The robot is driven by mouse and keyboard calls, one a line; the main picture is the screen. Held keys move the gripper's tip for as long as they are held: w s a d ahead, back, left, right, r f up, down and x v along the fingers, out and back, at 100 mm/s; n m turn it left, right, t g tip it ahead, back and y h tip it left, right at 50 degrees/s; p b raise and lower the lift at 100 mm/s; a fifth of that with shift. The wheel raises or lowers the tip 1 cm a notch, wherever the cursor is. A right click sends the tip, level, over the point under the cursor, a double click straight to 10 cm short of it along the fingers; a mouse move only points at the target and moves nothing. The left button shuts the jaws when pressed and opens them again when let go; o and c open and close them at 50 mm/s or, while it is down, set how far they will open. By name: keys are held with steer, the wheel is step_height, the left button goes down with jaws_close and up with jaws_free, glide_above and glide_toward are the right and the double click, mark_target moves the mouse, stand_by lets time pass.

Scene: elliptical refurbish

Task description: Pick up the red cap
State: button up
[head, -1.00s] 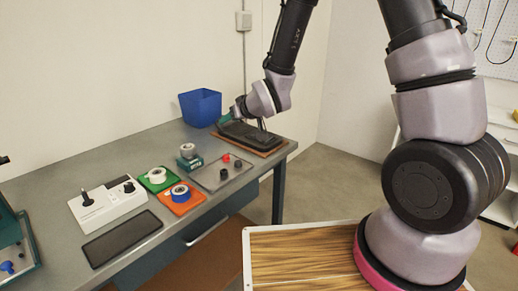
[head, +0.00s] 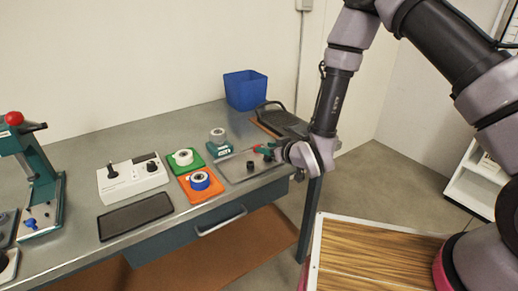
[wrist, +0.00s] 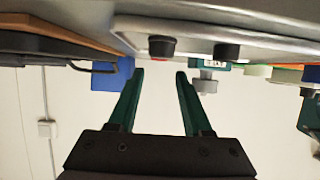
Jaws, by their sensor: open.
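The red cap (head: 257,147) shows as a small red patch beside my gripper's fingertips in the head view, over the grey tray (head: 232,172). My gripper (head: 264,151) is low over the tray's right part, coming in from the right. In the wrist view, upside down, my gripper (wrist: 158,72) has its two green fingers apart with nothing between them. A strip of red (wrist: 161,38) shows at a dark cap (wrist: 161,50) ahead of the fingers. A black cap (wrist: 227,52) is to its right. My gripper partly hides the caps in the head view.
A teal tape dispenser (head: 218,147) stands left of the tray. Green (head: 190,168) and orange (head: 187,186) holders with rolls, a white control box (head: 133,179) and a dark mat (head: 136,215) lie farther left. A blue bin (head: 246,90) and black device (head: 283,121) are behind.

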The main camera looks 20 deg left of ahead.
steer(key=x, duration=0.5)
steer(key=shift+w+f, duration=0.15)
steer(key=shift+f, duration=0.15)
jaws_close()
